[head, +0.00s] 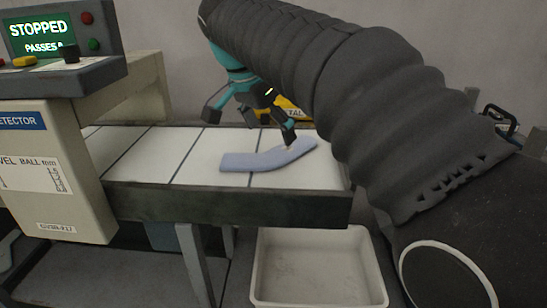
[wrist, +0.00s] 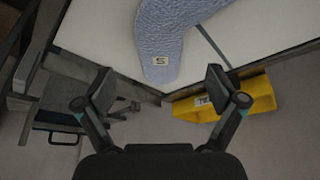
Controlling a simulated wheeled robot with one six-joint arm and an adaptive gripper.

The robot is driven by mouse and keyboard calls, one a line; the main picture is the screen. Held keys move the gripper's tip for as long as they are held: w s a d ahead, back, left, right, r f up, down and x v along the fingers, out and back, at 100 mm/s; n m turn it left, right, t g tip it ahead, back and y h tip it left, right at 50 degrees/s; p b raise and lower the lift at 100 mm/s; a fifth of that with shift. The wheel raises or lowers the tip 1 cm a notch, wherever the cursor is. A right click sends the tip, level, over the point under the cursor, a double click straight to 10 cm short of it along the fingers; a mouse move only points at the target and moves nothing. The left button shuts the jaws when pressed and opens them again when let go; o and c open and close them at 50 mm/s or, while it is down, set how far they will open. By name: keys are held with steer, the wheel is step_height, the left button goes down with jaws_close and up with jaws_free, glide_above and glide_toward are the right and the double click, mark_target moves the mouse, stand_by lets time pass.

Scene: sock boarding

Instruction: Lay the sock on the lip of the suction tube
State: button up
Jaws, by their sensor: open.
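A pale blue-lilac sock (head: 265,158) lies bent and flat on the white belt, near its right end. In the wrist view the sock (wrist: 170,35) shows its bend and a small white tag marked "S". My gripper (head: 248,125) hangs over the belt at the sock's far side, with its fingers apart. In the wrist view my gripper (wrist: 160,88) is open and empty, with the tagged part of the sock just ahead of the fingertips. No suction tube can be made out in either view.
A detector housing (head: 55,165) with a screen reading "STOPPED" straddles the belt (head: 130,150) at left. An empty white bin (head: 320,290) stands below the belt's right end. A yellow labelled bin (wrist: 225,100) sits beyond the belt edge.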

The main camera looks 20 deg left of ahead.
mark_target(280, 152)
steer(key=shift+b+x, duration=0.3)
steer(key=shift+x, duration=2.5)
steer(key=shift+w, duration=0.1)
steer(key=c, duration=1.1)
steer(key=shift+r, duration=0.15)
